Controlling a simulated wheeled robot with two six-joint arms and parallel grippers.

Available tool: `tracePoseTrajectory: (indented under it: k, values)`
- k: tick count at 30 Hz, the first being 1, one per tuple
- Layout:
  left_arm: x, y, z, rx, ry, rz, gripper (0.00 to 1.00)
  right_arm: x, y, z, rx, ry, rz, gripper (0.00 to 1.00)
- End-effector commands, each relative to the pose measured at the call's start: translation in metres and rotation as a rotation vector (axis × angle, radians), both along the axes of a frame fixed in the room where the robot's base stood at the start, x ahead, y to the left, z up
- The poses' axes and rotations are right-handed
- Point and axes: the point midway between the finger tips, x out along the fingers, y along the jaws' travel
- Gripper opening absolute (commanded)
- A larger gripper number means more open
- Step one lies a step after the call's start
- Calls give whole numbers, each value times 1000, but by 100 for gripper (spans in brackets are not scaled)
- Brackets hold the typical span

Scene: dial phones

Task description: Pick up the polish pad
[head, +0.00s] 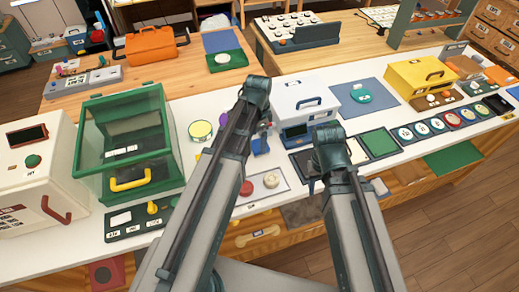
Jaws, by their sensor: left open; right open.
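I cannot tell for sure which item is the polish pad. My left gripper (264,134) points down over the counter, left of the white box, open and holding nothing that I can see. My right gripper (313,177) points down near the counter's front edge, open, its fingers small and partly hidden.
A green glass-sided case (125,135) and a cream machine (38,165) stand at the left. A white box (305,103) stands behind my grippers. A yellow box (420,78), a row of round dials (437,125) and a green mat (380,143) are at the right.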

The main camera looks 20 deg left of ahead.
Motion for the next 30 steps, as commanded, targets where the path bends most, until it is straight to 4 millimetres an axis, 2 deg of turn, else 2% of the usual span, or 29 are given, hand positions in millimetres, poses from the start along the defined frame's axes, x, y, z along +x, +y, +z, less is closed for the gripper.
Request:
tracePoseTrajectory:
  k: [1, 9, 18, 20, 30]
  values:
    - [2, -1, -11, 0, 0, 0, 100, 0, 0, -11, 0, 0, 0, 50]
    - [4, -2, -42, 0, 0, 0, 100, 0, 0, -42, 0, 0, 0, 50]
    - [4, -2, -42, 0, 0, 0, 100, 0, 0, -42, 0, 0, 0, 50]
    - [4, -2, -42, 0, 0, 0, 91, 0, 0, -42, 0, 0, 0, 50]
    - [4, -2, -42, 0, 0, 0, 30, 0, 0, -42, 0, 0, 0, 50]
